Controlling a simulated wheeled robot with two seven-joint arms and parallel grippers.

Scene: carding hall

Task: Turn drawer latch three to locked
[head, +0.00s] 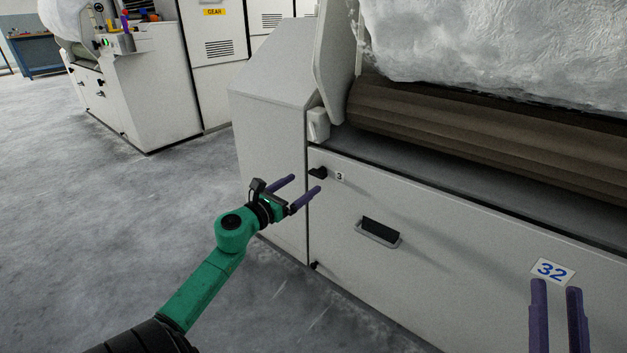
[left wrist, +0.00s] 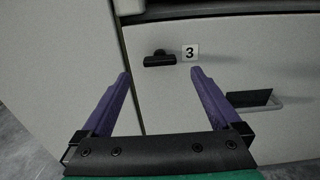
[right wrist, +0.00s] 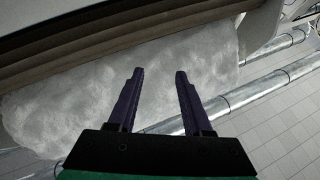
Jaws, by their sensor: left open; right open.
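The drawer latch three is a small black knob (head: 318,172) at the upper left corner of the pale drawer front, beside a label "3" (head: 340,177). In the left wrist view the latch (left wrist: 160,59) has its bar lying roughly level, left of the label (left wrist: 190,52). My left gripper (head: 301,187) is open and empty, just in front of and a little below the latch. In the left wrist view its fingertips (left wrist: 160,72) lie either side of the latch, apart from it. My right gripper (head: 556,284) is open and empty, low at the right, near the "32" plate.
The drawer front has a recessed handle (head: 379,232) and a "32" plate (head: 552,271). A second black fitting (head: 314,265) sits low on the left edge. Above are a brown roller (head: 480,135) and white fibre (head: 500,50). Grey floor (head: 120,220) is clear at left.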

